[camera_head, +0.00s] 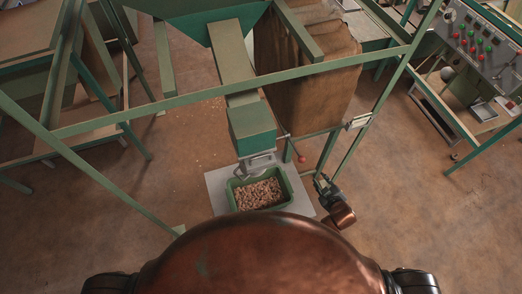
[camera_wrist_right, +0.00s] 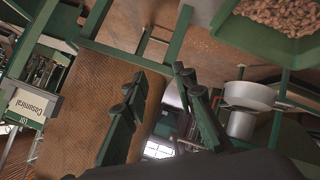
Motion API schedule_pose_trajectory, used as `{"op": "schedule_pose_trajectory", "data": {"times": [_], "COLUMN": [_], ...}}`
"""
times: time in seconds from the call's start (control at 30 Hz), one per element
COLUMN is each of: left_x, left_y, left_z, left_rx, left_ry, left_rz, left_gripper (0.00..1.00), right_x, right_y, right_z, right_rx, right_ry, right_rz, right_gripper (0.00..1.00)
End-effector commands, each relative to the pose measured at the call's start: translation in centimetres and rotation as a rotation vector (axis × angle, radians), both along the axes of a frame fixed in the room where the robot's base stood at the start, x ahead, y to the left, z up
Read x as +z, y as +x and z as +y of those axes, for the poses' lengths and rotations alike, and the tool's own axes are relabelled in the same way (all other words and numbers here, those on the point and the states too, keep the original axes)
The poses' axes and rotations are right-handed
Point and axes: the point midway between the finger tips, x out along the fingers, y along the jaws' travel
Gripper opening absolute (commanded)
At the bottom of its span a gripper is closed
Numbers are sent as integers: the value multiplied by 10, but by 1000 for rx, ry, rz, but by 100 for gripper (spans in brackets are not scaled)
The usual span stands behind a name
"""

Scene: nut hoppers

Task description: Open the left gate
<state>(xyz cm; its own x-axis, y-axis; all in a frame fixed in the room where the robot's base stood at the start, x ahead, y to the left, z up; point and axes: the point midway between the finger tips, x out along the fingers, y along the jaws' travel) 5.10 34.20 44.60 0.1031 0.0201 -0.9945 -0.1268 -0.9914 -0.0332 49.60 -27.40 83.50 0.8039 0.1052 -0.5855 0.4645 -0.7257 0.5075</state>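A green chute (camera_head: 252,125) comes down from the teal hopper, with a grey metal gate piece (camera_head: 257,160) at its lower end. A thin rod with a red knob (camera_head: 302,159) sticks out to the right of the chute. I cannot tell the gate's exact position. A green bin of nuts (camera_head: 260,191) stands below the gate; it also shows in the right wrist view (camera_wrist_right: 275,22). My right gripper (camera_head: 322,183) is right of the bin, below the red knob and apart from it. In the wrist view its two fingers (camera_wrist_right: 160,86) are apart with nothing between them. My left gripper is not in view.
The bin stands on a pale platform (camera_head: 218,193). Green frame bars (camera_head: 230,92) cross in front of the hopper, and a post (camera_head: 375,110) slopes at right. A brown sack (camera_head: 310,80) hangs behind. A control panel (camera_head: 480,45) is at far right.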

Motion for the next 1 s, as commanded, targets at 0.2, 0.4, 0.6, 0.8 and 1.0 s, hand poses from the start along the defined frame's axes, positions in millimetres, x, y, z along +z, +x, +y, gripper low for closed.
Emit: {"op": "schedule_pose_trajectory", "data": {"times": [0.2, 0.4, 0.6, 0.8, 1.0], "left_x": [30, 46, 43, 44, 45], "left_y": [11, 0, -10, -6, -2], "left_z": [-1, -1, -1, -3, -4], "left_rx": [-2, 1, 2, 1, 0], "left_ry": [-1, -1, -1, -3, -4], "left_rz": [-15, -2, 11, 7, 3], "left_gripper": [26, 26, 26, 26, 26], "right_x": [103, 175, 188, 197, 196], "right_y": [17, 29, 45, 49, 34], "right_z": [24, 52, 91, 134, 176], "right_rx": [67, 162, 346, 567, 870], "right_ry": [-21, -56, -123, -193, -272], "right_rz": [-112, -229, -370, -522, -694], "right_gripper": [25, 25, 25, 25, 25]}}
